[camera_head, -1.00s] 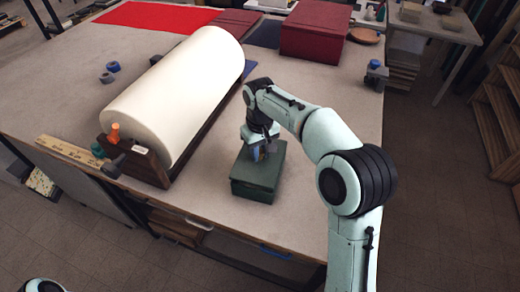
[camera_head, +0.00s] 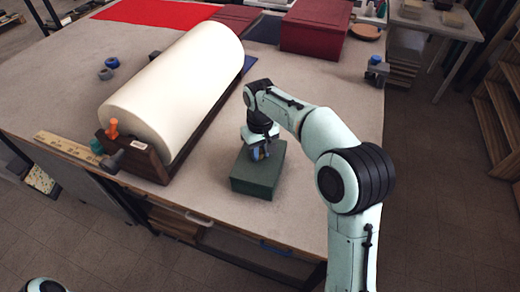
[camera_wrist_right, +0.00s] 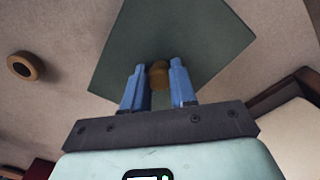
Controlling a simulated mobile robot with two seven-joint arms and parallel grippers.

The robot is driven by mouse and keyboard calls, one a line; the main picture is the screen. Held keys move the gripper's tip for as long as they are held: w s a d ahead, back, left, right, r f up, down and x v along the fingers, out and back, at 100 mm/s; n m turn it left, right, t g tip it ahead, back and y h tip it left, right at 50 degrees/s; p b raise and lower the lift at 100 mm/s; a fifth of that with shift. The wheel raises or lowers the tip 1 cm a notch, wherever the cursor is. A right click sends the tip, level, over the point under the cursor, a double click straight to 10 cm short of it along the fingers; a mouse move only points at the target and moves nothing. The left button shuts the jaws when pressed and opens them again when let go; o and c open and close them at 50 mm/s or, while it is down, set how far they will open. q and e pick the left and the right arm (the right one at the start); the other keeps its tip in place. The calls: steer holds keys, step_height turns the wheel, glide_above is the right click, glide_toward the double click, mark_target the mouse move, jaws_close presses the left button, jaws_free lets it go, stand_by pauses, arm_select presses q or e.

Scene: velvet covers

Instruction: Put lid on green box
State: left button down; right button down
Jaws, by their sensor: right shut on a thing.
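The green box (camera_head: 253,188) stands near the front edge of the table, right of the cream roll. The green lid (camera_head: 270,172) lies on top of it, its edges roughly in line with the box sides. In the right wrist view the lid (camera_wrist_right: 200,30) is a flat green panel with a small brown knob (camera_wrist_right: 159,74). My right gripper (camera_head: 261,154) points down from above, its blue fingers shut on the knob. The fingers also show in the right wrist view (camera_wrist_right: 157,88). I cannot tell whether the lid is fully seated. My left gripper is out of view.
The large cream roll (camera_head: 175,90) on its dark wooden stand is close on the left. A dark red box (camera_head: 314,30) and a red sheet (camera_head: 155,14) are at the back. Table right of the green box is clear.

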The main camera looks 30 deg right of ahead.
steer(key=shift+f, duration=0.15)
steer(key=c, duration=0.8)
jaws_free()
arm_select(q)
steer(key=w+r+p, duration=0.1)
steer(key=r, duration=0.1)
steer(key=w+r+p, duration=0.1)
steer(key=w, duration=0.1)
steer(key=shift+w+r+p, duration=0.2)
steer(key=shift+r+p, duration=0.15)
steer(key=shift+p, duration=0.05)
arm_select(e)
step_height(320, 180, up, 14)
steer(key=shift+f, duration=0.25)
